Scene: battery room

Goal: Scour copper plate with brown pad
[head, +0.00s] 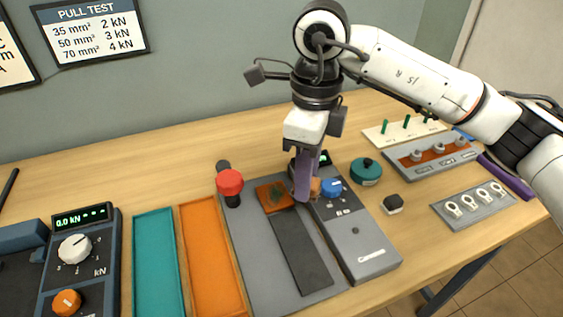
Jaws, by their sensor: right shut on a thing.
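The copper plate (270,196) is a small orange-brown square with dark greenish stains. It lies on a grey board (246,249) at the middle of the bench, at the far end of a dark grey strip. My right gripper (304,190) points straight down at the plate's right edge, its purple fingers shut on the brown pad (315,188). Only part of the pad shows beside the fingers. I cannot tell whether it touches the plate. My left gripper is out of view.
A red-knobbed post (230,185) stands just left of the plate. A grey meter box (359,244) with a blue knob sits close on the right. Teal (158,262) and orange (212,264) trays lie left. A round teal tin (366,172) and a lug rack (473,205) are further right.

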